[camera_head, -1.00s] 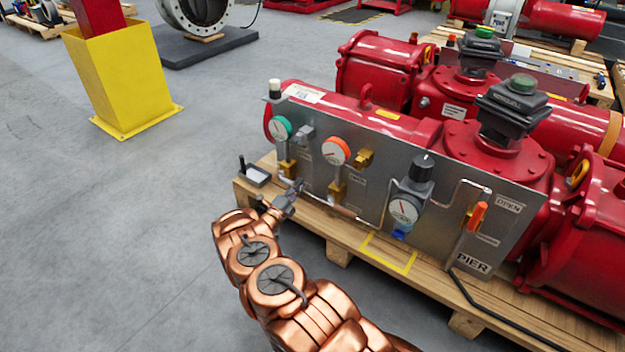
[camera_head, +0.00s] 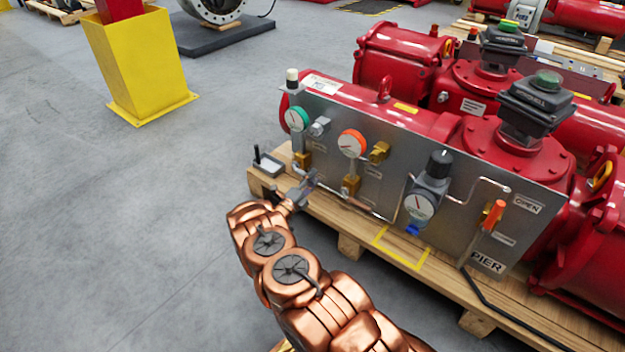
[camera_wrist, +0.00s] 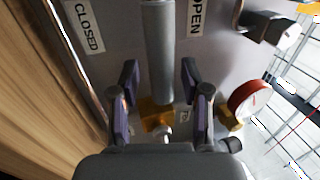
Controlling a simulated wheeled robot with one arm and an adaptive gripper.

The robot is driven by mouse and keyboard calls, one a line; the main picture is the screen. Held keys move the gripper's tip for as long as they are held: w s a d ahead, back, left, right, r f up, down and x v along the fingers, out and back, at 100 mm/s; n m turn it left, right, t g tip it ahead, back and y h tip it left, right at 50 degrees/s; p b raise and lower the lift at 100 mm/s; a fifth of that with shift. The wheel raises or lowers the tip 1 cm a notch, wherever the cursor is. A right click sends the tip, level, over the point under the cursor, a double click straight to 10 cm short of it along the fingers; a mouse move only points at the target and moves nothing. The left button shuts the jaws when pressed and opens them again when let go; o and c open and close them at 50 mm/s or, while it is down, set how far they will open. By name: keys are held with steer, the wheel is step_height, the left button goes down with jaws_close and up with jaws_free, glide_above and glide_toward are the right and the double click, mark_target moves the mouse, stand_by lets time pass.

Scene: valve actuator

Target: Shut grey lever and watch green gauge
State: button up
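The grey lever (camera_wrist: 158,50) runs down from the top of the wrist view, between a CLOSED label on the left and an OPEN label on the right. My gripper (camera_wrist: 160,82) is open, with one finger on each side of the lever and gaps visible between. In the head view my gripper (camera_head: 306,186) is low at the panel's left end, and the lever is hard to make out there. The green gauge (camera_head: 297,119) is at the panel's upper left, above my gripper. Its needle is too small to read surely.
An orange-rimmed gauge (camera_head: 352,143) and a brass fitting (camera_head: 379,152) are right of the green gauge. A small black-handled tray (camera_head: 268,164) stands on the wooden pallet (camera_head: 350,222) left of my gripper. An orange lever (camera_head: 494,214) is at far right.

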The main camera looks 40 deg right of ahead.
steer(key=v, duration=1.2)
stand_by(0.5)
